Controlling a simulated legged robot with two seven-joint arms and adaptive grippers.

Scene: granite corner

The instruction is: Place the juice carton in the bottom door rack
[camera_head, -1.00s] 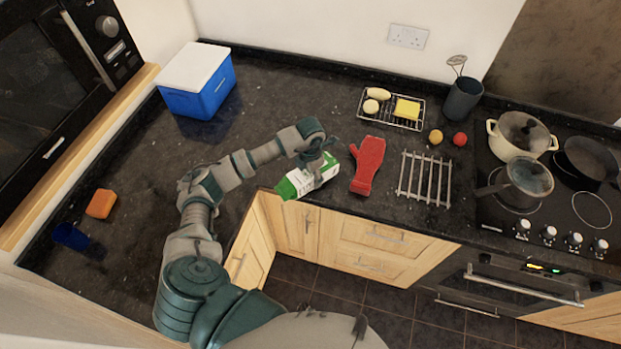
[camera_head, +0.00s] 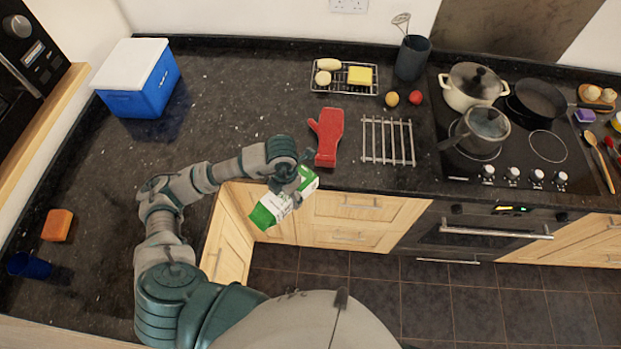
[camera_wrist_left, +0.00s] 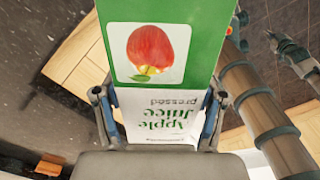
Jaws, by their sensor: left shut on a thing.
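The juice carton (camera_head: 282,201) is green and white and tilted, its green end toward the lower left, in front of the counter's front edge. My left gripper (camera_head: 287,182) is shut on it. In the left wrist view the carton (camera_wrist_left: 155,60) fills the middle, with an apple picture and "Apple Juice" lettering upside down. The gripper's fingers (camera_wrist_left: 158,118) press on both its sides. No fridge or door rack shows in these views.
A red oven mitt (camera_head: 327,138) and a metal trivet (camera_head: 388,141) lie on the counter. A hob with pots (camera_head: 483,131) is at the right, a blue cooler (camera_head: 140,85) at the back left. Tiled floor (camera_head: 400,300) in front is clear.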

